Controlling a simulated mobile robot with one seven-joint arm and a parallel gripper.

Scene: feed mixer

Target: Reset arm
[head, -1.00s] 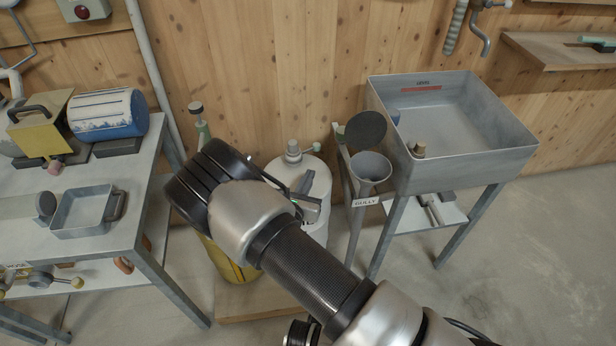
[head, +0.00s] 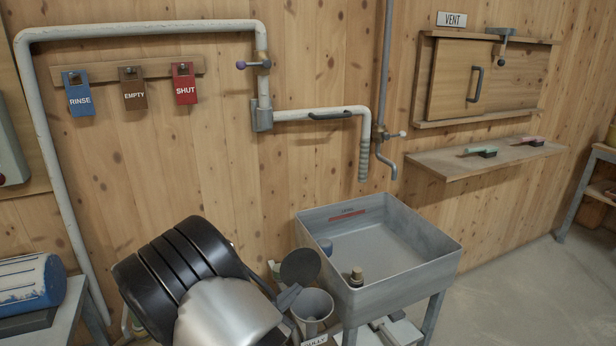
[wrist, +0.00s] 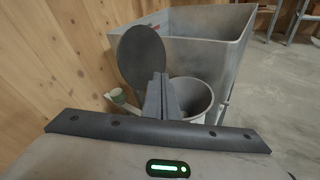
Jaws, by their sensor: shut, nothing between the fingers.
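My gripper (wrist: 163,97) shows in the wrist view with its fingers together and nothing between them. Beyond it in that view are the grey gully funnel (wrist: 193,97) and its round dark lid (wrist: 142,56), which stands open. I cannot tell whether the fingers touch the funnel. In the head view my arm fills the lower left, and the gripper fingers (head: 287,298) show only partly behind it, just left of the funnel (head: 313,306). The lid (head: 300,267) stands above them.
A grey metal basin (head: 400,272) on legs stands right of the funnel; it holds a small bottle-like item (head: 356,277). Pipes (head: 150,29), hanging tags (head: 133,95) and a vent hatch (head: 480,80) are on the wall. A blue-and-white drum (head: 28,285) is at left. The right floor is clear.

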